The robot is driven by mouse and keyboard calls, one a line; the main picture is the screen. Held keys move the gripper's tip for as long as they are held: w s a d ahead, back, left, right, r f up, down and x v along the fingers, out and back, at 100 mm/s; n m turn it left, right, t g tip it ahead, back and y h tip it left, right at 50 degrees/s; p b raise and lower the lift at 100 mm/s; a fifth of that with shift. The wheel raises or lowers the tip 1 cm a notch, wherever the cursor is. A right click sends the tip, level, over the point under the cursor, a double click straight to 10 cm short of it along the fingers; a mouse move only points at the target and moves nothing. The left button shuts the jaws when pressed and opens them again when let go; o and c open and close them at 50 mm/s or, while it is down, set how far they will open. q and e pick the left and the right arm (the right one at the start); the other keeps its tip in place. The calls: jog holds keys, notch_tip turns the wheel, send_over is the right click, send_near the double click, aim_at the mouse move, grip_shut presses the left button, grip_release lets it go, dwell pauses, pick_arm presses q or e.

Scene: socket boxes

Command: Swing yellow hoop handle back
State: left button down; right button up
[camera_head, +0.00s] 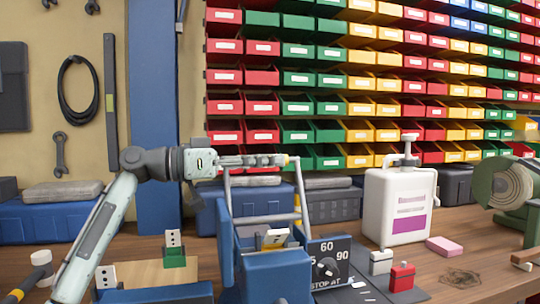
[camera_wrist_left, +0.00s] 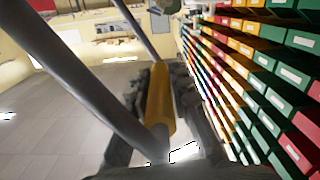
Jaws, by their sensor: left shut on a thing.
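A hoop handle with two grey side bars stands up from a blue toolbox (camera_head: 275,277); one side bar (camera_head: 301,200) shows clearly in the head view. Its yellow grip (camera_wrist_left: 158,98) shows in the left wrist view between the dark fingers of my left gripper (camera_wrist_left: 160,105). In the head view my left gripper (camera_head: 255,161) lies along the top of the hoop, shut on the grip and hiding most of it. The hoop is near upright. My right gripper is not in view.
A dial panel (camera_head: 328,268) stands right of the toolbox. A white pump bottle (camera_head: 399,205) and a pink block (camera_head: 444,246) are farther right.

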pick_arm(q)
jog(key=shift+w+a+f+n, duration=0.15)
jog(key=shift+w+f+n, duration=0.15)
jog(key=shift+w+n, duration=0.15)
jog(key=c, duration=1.4)
grip_release()
jog(key=v, duration=1.2)
jog(key=shift+s, duration=0.1)
